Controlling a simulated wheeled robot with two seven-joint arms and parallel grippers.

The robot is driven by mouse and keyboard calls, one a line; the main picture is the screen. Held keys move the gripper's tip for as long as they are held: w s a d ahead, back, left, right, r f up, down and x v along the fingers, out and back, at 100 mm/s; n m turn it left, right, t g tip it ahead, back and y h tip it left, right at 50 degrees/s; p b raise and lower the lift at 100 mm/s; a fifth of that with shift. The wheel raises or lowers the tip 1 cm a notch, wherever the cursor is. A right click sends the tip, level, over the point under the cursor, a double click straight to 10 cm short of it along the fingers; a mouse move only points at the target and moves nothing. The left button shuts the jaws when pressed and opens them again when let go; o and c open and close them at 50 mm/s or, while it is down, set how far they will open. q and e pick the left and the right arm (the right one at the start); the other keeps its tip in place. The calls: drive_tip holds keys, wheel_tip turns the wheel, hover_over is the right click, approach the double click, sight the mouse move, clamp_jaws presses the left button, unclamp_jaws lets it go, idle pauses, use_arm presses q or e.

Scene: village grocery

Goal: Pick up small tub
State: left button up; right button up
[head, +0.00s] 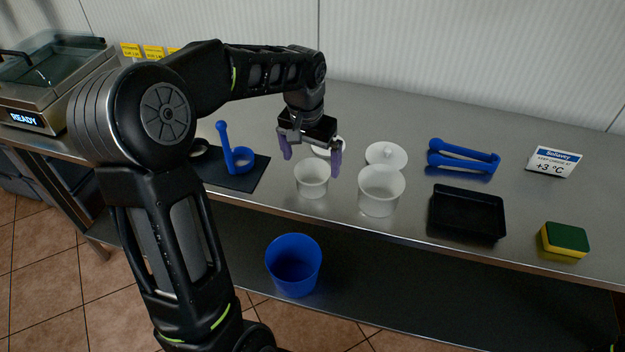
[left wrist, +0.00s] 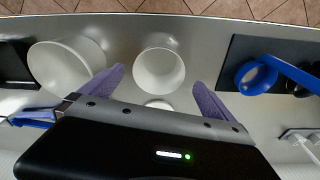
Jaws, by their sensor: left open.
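The small white tub (head: 312,181) stands upright and open on the steel counter, left of a larger white tub (head: 380,192). My left gripper (head: 311,160) is open and empty, above and just behind the small tub, its purple fingers pointing down. In the left wrist view the small tub (left wrist: 159,69) shows ahead between the two spread fingers (left wrist: 158,92), not visibly touching either. The larger tub (left wrist: 66,70) is beside the left finger there. A white lid (head: 330,147) lies behind the small tub, partly hidden by the gripper. My right gripper is not in view.
A second white lid (head: 387,155) lies behind the larger tub. A dark mat (head: 244,182) with a blue tool (head: 238,160) is to the left. Blue tongs (head: 463,156), a black tray (head: 467,213) and a sponge (head: 565,240) are to the right. A blue bin (head: 293,266) stands below the counter edge.

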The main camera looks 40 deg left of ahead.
sight(312, 172)
use_arm(q)
drive_tip(key=f, duration=0.3)
drive_tip(key=f+p, duration=0.1)
drive_tip(key=f, duration=0.1)
drive_tip(key=shift+w+d, duration=0.1)
drive_tip(key=shift+w, duration=0.15)
drive_tip(key=c, duration=1.3)
